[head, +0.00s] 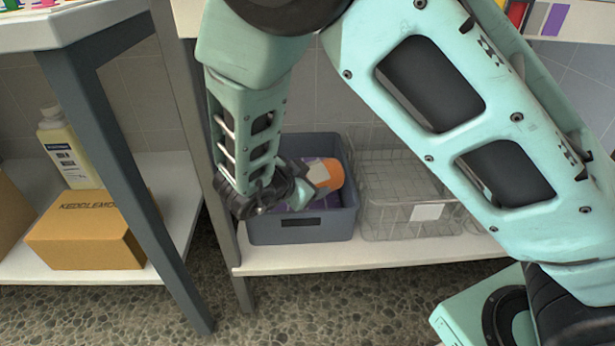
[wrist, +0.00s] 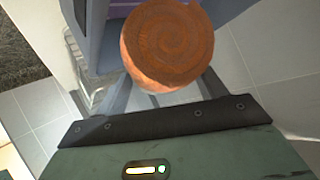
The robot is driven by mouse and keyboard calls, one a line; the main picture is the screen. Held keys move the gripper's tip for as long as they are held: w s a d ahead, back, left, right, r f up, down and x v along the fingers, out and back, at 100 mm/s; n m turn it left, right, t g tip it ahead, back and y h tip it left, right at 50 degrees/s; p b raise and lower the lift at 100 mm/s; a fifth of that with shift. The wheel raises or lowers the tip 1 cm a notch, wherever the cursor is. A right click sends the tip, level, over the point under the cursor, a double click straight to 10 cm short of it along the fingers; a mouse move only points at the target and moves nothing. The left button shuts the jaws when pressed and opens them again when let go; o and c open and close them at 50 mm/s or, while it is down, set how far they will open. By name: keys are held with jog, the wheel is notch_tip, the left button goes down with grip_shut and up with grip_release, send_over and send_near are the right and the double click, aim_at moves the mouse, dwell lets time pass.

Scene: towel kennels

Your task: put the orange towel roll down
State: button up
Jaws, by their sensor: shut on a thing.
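The orange towel roll (head: 330,173) is at the mouth of the blue-grey bin (head: 300,227) in the head view. A pale patch shows on the roll's side. In the wrist view the spiral end of the roll (wrist: 167,45) faces the camera, between the two fingers. Something purple (head: 326,202) lies in the bin below the roll. Whether the roll touches it I cannot tell. My gripper hides the bin's left side.
The bin stands on a white shelf (head: 370,254). A wire basket (head: 405,215) with a blank label stands close to its right. A grey post is close on the left. Further left are a cardboard box (head: 85,240) and a pale yellow bottle (head: 63,150).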

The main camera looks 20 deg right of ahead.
jog(key=shift+f, duration=0.35)
jog(key=o, duration=1.4)
jog(key=shift+r, duration=0.5)
jog(key=p+v, duration=0.7)
jog(key=v, duration=0.5)
jog(key=shift+r, duration=0.1)
